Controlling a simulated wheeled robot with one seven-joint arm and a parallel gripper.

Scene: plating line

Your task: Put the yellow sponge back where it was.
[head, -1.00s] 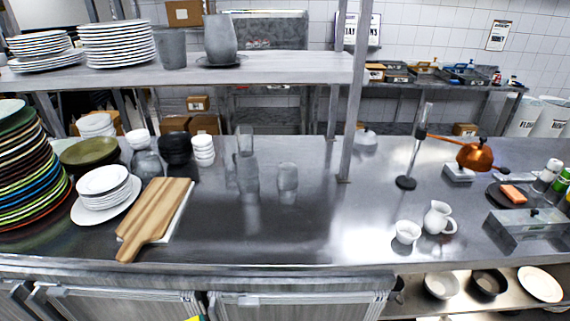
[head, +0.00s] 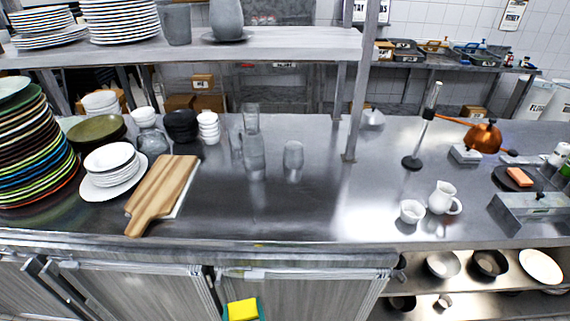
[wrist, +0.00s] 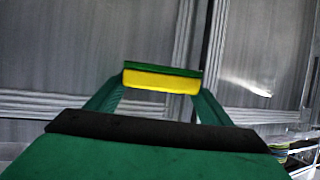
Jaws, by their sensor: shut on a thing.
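The yellow sponge (head: 243,310) shows at the bottom of the head view, in front of the cabinet doors and below the counter's front edge. In the wrist view the sponge (wrist: 160,82) is a yellow block with a green layer along its top edge. My gripper (wrist: 158,92) has green fingers, one at each end of the sponge, and is shut on it. In the head view only the tips of my gripper (head: 242,317) show at the bottom edge. The sponge is held in the air, apart from the counter.
The steel counter (head: 270,215) has a wide clear middle. A wooden board (head: 160,195) and stacked plates stand left, with glasses behind. A white jug (head: 442,198), a cup (head: 411,211) and an orange block (head: 519,177) on a dark plate are right. A post (head: 361,90) supports the upper shelf.

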